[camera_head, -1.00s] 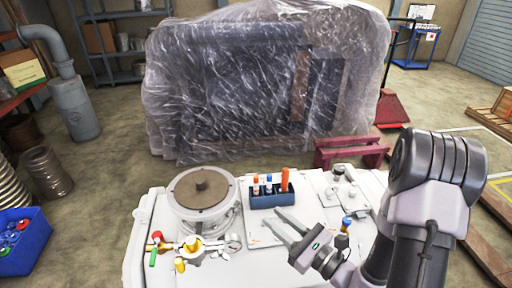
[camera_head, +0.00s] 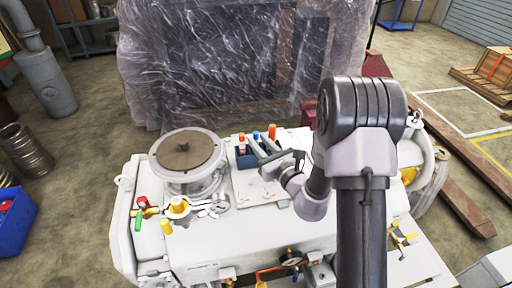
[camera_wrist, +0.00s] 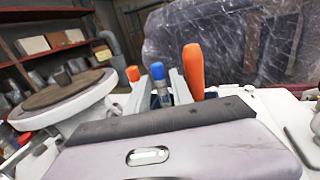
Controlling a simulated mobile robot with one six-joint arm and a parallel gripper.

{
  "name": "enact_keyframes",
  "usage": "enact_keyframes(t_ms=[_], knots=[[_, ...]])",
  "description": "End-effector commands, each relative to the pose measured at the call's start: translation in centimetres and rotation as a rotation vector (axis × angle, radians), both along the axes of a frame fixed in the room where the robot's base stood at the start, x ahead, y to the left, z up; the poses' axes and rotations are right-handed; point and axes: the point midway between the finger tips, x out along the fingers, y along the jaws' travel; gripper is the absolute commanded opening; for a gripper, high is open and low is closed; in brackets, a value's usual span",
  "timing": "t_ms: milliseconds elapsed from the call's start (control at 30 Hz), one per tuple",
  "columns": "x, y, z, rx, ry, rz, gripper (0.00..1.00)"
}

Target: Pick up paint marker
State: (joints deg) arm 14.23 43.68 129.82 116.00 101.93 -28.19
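A dark blue holder (camera_head: 244,161) stands on the white machine and holds several upright pen-like items. They are an orange-topped one (camera_head: 241,138), a blue-topped one (camera_head: 256,135) and a taller all-orange one (camera_head: 272,131). I cannot tell which is the paint marker. My gripper (camera_head: 259,147) reaches in from the right over the holder. In the wrist view its two light fingers (camera_wrist: 161,92) stand apart on either side of the blue-topped item (camera_wrist: 157,71). The orange item (camera_wrist: 193,71) is outside the right finger. The gripper's body hides the holder there.
A round flanged drum (camera_head: 184,152) stands left of the holder. Coloured valve handles (camera_head: 176,207) are in front of it. A plastic-wrapped machine (camera_head: 215,65) stands behind. The white machine's front top (camera_head: 230,240) is mostly clear.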

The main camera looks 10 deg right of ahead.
Motion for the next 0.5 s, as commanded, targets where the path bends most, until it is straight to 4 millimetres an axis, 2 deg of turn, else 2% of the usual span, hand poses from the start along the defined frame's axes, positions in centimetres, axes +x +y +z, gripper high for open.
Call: enact_keyframes(t_ms=[133,367,500], knots=[[2.1,0.7,-0.1,0.000,-0.001,0.001,0.27],[2.3,0.7,0.0,0.001,0.001,0.000,0.27],[2.3,0.7,0.0,0.000,0.001,0.000,0.00]])
